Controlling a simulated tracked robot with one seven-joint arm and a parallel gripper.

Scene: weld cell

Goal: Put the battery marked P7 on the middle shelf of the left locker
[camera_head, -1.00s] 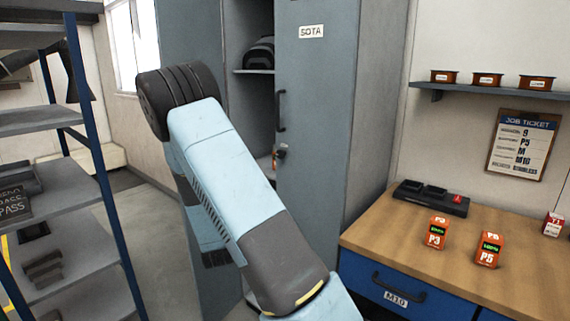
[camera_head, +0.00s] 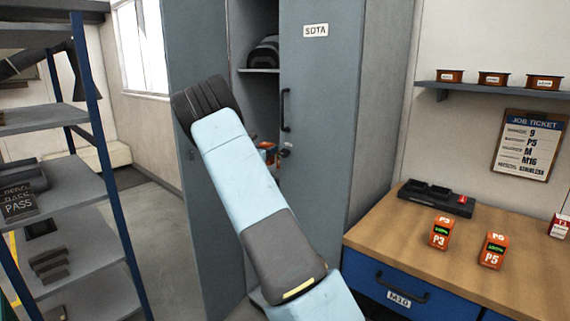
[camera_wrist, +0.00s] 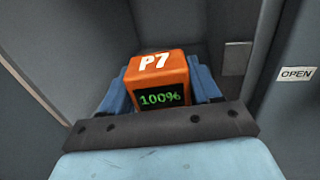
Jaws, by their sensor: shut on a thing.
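The orange battery marked P7 (camera_wrist: 158,66) sits between the two blue fingers of my gripper (camera_wrist: 160,78) in the wrist view, its display reading 100%. My gripper is shut on it. Grey locker walls surround it there, and no shelf surface is clear below it. In the head view my arm reaches to the locker opening and hides most of my gripper; a small orange patch (camera_head: 268,150) shows in the opening, probably the battery. An upper shelf (camera_head: 258,71) holds a dark rounded item (camera_head: 264,52). The middle shelf is largely hidden behind my arm.
A grey locker door labelled SOTA (camera_head: 318,80) stands right of the opening. An OPEN label (camera_wrist: 297,74) shows at right in the wrist view. Batteries P3 (camera_head: 441,232) and P5 (camera_head: 493,251) stand on the wooden bench (camera_head: 400,232). A shelving rack (camera_head: 70,205) is at left.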

